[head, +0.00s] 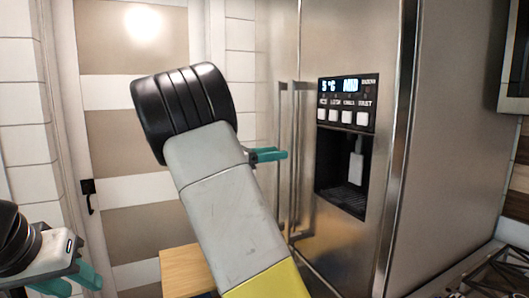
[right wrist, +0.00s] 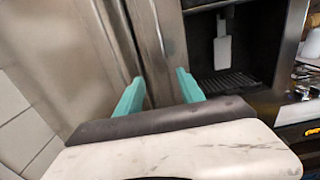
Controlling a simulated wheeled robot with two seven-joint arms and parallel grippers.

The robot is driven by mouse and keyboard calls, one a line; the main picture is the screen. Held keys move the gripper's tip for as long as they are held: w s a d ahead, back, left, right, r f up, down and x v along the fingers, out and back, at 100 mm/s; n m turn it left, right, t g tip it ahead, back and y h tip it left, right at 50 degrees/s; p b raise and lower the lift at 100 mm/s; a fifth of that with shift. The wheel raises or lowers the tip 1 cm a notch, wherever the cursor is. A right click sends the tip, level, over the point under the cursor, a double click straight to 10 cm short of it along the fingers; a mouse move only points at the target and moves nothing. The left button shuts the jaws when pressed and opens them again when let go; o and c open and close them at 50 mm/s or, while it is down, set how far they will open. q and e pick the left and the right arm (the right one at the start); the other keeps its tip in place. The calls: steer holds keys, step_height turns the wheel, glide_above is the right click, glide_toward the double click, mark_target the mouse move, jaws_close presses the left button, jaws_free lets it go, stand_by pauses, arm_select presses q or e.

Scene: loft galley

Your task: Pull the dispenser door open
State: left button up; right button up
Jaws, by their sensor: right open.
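The dispenser door (head: 384,150) is a brushed steel fridge door with a black water and ice dispenser (head: 342,165) set in it. It looks closed. Two upright bar handles (head: 293,190) stand side by side at the door's left edge. My right gripper (head: 284,155) has its teal fingertips at the handles, at mid-height. In the right wrist view its fingers (right wrist: 160,85) are apart, with upright steel bars beyond and between them. I cannot tell whether a bar lies fully inside the jaws. My left gripper (head: 72,281) is low at the left, fingers apart and empty, away from the fridge.
A striped room door (head: 130,140) with a black handle (head: 89,196) is behind at the left. A wooden surface (head: 187,271) lies below my right arm. A stove grate (head: 495,275) is at the lower right. My right forearm hides part of the fridge's left side.

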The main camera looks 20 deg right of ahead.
mark_target(290, 151)
steer(key=d, duration=0.5)
steer(key=shift+w+d, duration=0.2)
steer(key=shift+d, duration=0.15)
jaws_close()
stand_by(1.1)
